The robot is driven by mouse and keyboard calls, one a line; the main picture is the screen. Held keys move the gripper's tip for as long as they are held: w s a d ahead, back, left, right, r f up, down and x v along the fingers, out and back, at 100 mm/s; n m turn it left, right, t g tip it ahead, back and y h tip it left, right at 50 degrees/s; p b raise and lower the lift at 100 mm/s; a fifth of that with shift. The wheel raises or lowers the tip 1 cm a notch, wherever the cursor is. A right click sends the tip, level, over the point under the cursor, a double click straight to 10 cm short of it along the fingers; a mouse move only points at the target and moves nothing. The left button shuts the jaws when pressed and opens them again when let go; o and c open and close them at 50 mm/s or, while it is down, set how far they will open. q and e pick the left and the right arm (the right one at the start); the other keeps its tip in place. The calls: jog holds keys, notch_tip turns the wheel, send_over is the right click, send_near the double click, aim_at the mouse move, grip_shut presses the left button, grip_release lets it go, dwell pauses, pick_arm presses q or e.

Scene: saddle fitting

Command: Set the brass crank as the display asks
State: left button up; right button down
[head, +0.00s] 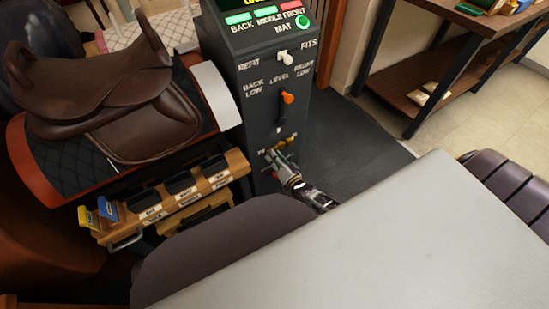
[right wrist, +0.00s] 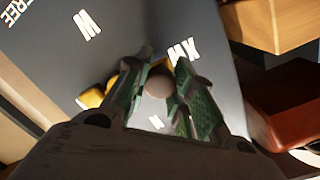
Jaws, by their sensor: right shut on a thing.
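The brass crank (head: 292,139) is low on the front of the dark control post (head: 262,80). In the right wrist view its yellow brass part (right wrist: 92,97) shows left of the fingers. My right gripper (head: 280,160) is at the crank. In the right wrist view its green-padded fingers (right wrist: 158,90) are shut on a round brownish knob (right wrist: 157,84), which seems to be the crank's handle. Size letters are printed around it, among them M and XW. The display (head: 262,4) is cut off at the top edge, so its text is unreadable. My left gripper is not in view.
Above the crank are an orange-tipped lever (head: 287,97) and a white toggle (head: 282,54). A brown saddle (head: 95,85) on its stand and a wooden rack (head: 175,195) with dark blocks stand left. A shelf (head: 450,70) stands back right. Floor right of the post is clear.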

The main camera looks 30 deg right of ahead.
jog(key=shift+w+d+r, duration=0.1)
dwell(0.3)
jog(key=c, duration=1.5)
grip_release()
jog(key=o, duration=0.3)
jog(key=shift+o, duration=0.2)
jog(key=shift+s, duration=0.25)
jog(key=s, duration=1.1)
jog(key=shift+s+d+r, duration=0.3)
jog(key=shift+d+r, duration=0.1)
jog(key=shift+d, duration=0.05)
